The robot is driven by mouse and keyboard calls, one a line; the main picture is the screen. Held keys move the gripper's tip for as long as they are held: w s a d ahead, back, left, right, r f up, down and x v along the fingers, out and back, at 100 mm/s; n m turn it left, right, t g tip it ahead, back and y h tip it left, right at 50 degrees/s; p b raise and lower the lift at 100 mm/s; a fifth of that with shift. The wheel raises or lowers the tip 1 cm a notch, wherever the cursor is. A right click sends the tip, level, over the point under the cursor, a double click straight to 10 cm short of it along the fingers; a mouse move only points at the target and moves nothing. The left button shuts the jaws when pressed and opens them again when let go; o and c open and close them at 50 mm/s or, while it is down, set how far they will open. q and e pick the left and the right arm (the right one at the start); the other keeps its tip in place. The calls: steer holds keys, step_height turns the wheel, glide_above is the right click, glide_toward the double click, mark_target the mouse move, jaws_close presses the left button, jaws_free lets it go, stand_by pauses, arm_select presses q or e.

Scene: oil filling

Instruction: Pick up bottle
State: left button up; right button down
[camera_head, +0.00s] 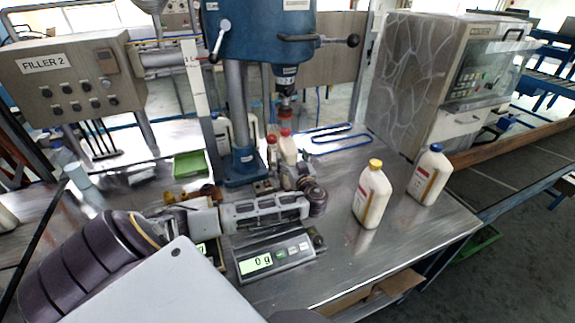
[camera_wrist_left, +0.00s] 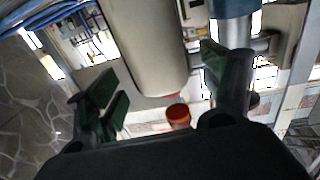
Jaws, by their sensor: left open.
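A white bottle with a red cap (camera_head: 288,150) stands upright on the metal table in front of the blue press, with a smaller red-capped bottle (camera_head: 272,152) beside it. My left gripper (camera_head: 289,174) is open in front of the red-capped bottle, and my own wrist hides its lower part. My right gripper is not seen.
A yellow-capped bottle (camera_head: 372,196) and a blue-capped bottle (camera_head: 430,174) stand at the right. A scale (camera_head: 276,256) reading 0 g is near the front. The blue press (camera_head: 245,160) and a green tray (camera_head: 190,164) are behind. The front right of the table (camera_head: 370,258) is clear.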

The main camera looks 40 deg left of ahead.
arm_select(q)
steer(key=shift+w+a, duration=0.2)
steer(key=shift+a, duration=0.1)
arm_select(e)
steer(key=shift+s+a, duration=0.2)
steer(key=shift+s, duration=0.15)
arm_select(q)
steer(key=shift+p+x, duration=0.55)
steer(key=shift+x, duration=1.55)
steer(key=shift+w+a+f, duration=0.2)
steer(key=shift+w+a, duration=0.05)
steer(key=shift+a, duration=0.15)
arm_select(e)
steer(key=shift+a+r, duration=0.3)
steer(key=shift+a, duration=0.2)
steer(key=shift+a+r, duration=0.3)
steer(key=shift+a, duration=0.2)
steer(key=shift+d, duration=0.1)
